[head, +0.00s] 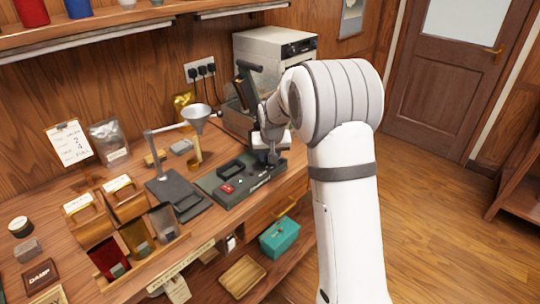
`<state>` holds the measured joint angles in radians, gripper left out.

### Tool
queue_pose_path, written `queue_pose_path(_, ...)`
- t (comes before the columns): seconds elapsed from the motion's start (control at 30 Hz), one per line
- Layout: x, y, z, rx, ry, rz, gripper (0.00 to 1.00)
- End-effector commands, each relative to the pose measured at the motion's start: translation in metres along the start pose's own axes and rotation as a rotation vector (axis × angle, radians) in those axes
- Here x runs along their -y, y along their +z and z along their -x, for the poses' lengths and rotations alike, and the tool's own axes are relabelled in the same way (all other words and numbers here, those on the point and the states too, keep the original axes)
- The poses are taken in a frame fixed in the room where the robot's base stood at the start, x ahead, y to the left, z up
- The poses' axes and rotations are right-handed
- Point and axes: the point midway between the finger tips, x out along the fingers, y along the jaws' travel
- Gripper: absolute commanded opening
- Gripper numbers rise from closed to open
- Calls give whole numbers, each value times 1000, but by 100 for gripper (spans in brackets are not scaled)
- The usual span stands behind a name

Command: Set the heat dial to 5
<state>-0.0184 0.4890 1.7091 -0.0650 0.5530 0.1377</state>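A dark green press-like machine (216,186) sits near the bench's front edge, with a red patch and small pale lettering on its top. My arm reaches in from the right. My gripper (272,158) points down at the right part of this machine, close to or touching it. The gripper is small here and partly covered by my own arm links, so I cannot tell whether its fingers are open or shut. I cannot make out the heat dial or its numbers. My gripper may hide it.
A funnel (198,112) on a stand and a dark scale-like plate (177,194) are left of the machine. A wooden rack (172,246) holds packets. A teal box (280,237) sits below.

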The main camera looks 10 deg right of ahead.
Motion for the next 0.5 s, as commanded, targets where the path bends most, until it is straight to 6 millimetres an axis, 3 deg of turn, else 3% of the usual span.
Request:
queue_pose_path(0.03, 0, 0, 0, 1, 1, 0, 12)
queue_pose_path(0.07, 0, 0, 0, 1, 1, 0, 37)
queue_pose_path(0.1, 0, 0, 0, 1, 0, 0, 40)
queue_pose_path(0.3, 0, 0, 0, 0, 0, 1, 56)
queue_pose_path(0.5, 0, 0, 0, 0, 0, 1, 56)
